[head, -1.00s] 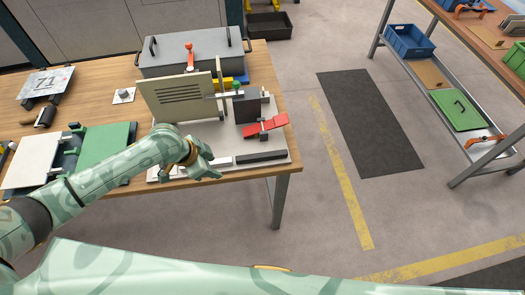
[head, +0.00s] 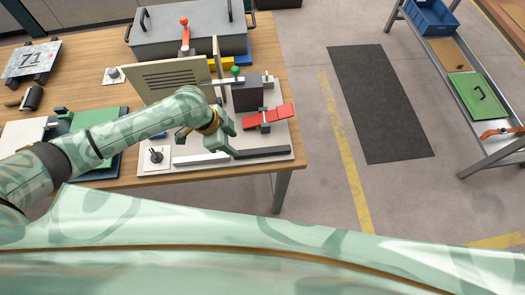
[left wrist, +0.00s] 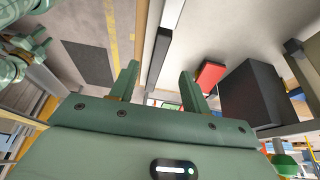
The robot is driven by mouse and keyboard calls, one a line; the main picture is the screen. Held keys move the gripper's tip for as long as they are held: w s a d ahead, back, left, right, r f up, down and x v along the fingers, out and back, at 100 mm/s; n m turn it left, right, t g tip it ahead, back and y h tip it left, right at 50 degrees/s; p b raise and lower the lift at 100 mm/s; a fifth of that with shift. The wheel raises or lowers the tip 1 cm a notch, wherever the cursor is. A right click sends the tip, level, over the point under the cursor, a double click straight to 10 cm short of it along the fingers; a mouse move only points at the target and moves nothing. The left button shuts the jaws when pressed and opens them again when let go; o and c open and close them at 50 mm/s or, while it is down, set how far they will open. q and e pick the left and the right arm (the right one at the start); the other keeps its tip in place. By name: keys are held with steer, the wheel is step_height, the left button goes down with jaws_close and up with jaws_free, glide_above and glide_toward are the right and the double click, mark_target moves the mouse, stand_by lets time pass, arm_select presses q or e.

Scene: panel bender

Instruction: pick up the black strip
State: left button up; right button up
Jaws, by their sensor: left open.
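The black strip (head: 264,153) lies along the front edge of the pale base plate of the bender, in line with a white strip (head: 200,159) to its left. In the left wrist view the black strip (left wrist: 160,52) shows between and beyond my fingertips. My left gripper (head: 232,150) is over the front of the plate, near the strip's left end. In the left wrist view my left gripper (left wrist: 159,70) has its fingers apart with nothing held between them. How high it is above the strip is hard to tell.
A red clamp-like part (head: 268,117) and a dark block (head: 247,94) stand behind the strip. A beige slotted panel (head: 165,80) rises behind my forearm. A black knob (head: 156,156) sits at the plate's left. The table's front edge is close; floor lies beyond.

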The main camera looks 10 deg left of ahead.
mark_target(244, 153)
arm_select(q)
steer(key=shift+x, duration=0.85)
steer(key=shift+w+d+f, duration=0.15)
steer(key=shift+d+f, duration=0.05)
steer(key=shift+f, duration=0.35)
steer(key=b+x, duration=0.1)
steer(key=x, duration=0.3)
steer(key=shift+d+f, duration=0.15)
steer(key=shift+f, duration=0.2)
arm_select(e)
steer(key=shift+w+a+f, duration=0.1)
steer(key=shift+w+f, duration=0.55)
steer(key=shift+f, duration=0.2)
arm_select(q)
steer(key=shift+r, duration=0.1)
steer(key=shift+c, duration=0.4)
jaws_close()
arm_select(e)
steer(key=shift+s, duration=0.15)
